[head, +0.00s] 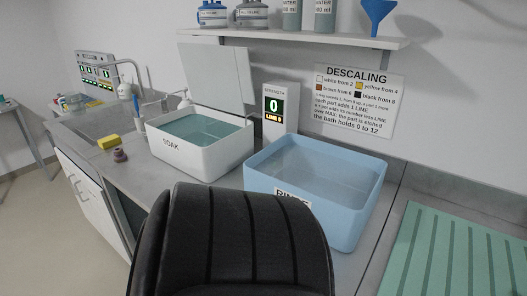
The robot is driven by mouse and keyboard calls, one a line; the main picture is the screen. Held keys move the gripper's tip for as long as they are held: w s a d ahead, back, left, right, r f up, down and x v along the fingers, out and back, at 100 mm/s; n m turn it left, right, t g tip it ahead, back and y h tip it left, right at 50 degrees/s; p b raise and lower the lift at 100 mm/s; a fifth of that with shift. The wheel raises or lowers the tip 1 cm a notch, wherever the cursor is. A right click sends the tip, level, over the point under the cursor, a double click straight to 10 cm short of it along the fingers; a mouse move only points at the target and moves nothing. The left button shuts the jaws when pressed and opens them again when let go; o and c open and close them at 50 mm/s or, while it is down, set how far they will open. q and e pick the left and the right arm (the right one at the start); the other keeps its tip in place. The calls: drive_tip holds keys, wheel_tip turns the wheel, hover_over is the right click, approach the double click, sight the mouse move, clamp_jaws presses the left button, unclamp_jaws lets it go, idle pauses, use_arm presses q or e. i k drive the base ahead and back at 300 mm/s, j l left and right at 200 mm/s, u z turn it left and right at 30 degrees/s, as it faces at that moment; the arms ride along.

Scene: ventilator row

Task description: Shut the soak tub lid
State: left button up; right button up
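The soak tub (205,157) is a white box labelled SOAK, with blue-green liquid inside, on the grey counter. Its lid (216,78) is a pale flat panel standing up at the tub's back edge and tilted slightly back, so the tub is open on top. Neither of my grippers is in view.
A blue RINSE tub (357,205) stands to the right of the soak tub. A display post (279,108) reading 0 stands behind. A shelf (300,37) with bottles hangs above.

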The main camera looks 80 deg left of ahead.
sight(220, 77)
drive_tip(key=k+j+u, duration=0.1)
drive_tip(key=u, duration=1.5)
drive_tip(key=k+j, duration=0.05)
